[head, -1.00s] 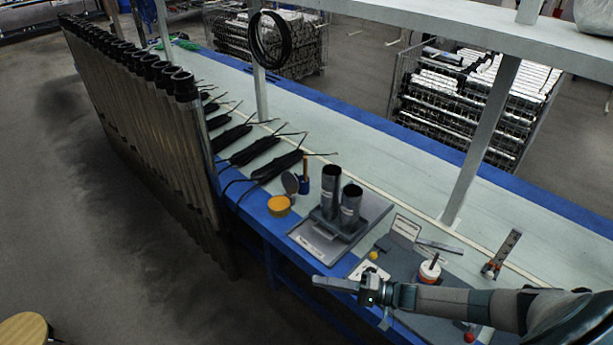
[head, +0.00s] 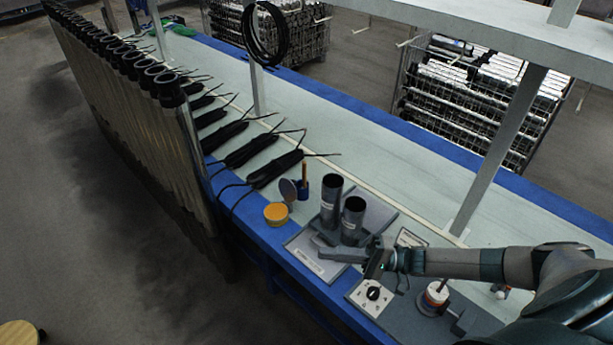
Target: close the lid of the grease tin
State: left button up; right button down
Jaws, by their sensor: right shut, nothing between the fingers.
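The grease tin (head: 276,215) is a small round orange-yellow tin at the front edge of the bench, left of the two dark tubes. Its round grey lid (head: 289,190) stands raised, tilted up behind the tin. My right gripper (head: 324,254) is shut and empty. It points left in front of the dark tubes, to the right of the tin and apart from it. My left gripper is not in view.
Two dark upright tubes (head: 331,200) stand on a grey plate (head: 306,262) between the tin and my right arm. Black bundles (head: 275,168) lie to the back left.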

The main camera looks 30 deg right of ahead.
aim_at(286, 186)
jog(key=i+l, duration=1.1)
jog(key=i, duration=0.2)
